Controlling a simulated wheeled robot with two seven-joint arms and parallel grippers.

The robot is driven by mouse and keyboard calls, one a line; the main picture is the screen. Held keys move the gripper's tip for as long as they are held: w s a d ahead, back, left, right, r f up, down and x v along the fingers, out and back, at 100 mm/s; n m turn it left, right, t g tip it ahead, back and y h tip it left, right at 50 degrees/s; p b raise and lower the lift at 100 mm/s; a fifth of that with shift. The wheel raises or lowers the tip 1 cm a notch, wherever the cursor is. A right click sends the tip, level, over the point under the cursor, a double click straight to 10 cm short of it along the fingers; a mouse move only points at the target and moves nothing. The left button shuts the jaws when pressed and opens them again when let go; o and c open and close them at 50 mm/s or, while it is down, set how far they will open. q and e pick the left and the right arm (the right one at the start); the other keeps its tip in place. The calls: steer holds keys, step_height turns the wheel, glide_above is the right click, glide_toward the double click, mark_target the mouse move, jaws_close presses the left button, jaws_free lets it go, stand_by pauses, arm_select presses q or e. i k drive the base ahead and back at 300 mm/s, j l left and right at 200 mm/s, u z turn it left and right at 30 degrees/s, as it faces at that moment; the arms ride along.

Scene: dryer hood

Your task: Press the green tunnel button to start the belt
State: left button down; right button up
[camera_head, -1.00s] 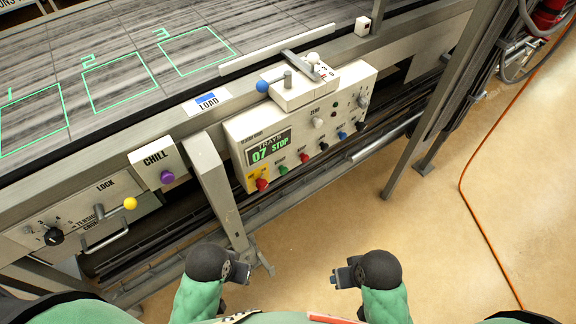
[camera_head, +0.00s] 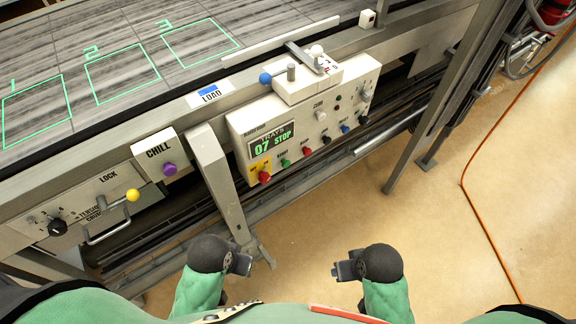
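The green button (camera_head: 286,163) sits low on the white control panel (camera_head: 313,119), just right of a red button (camera_head: 264,177) on a yellow plate. My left gripper (camera_head: 246,264) is at the bottom of the view, below and left of the green button, apart from the panel. My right gripper (camera_head: 338,270) is level with it, to the right, also apart from the panel. Both point inward and hold nothing that I can see. Their finger gaps are too small to make out.
A belt (camera_head: 120,70) with green numbered outlines runs above the panel. A CHILL box (camera_head: 157,152) with a purple button and a yellow-knobbed lever (camera_head: 131,196) are at the left. A steel leg (camera_head: 217,180) stands left of the panel. Tan floor is clear at the right, except an orange cable (camera_head: 488,240).

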mark_target(286, 163)
steer(key=k+l+z, duration=0.15)
steer(key=k+z, duration=0.2)
steer(key=k, duration=0.15)
steer(key=k+l+z, duration=0.3)
steer(key=k, duration=0.15)
steer(key=k+l+z, duration=0.35)
steer(key=k+l, duration=0.05)
steer(key=k, duration=0.05)
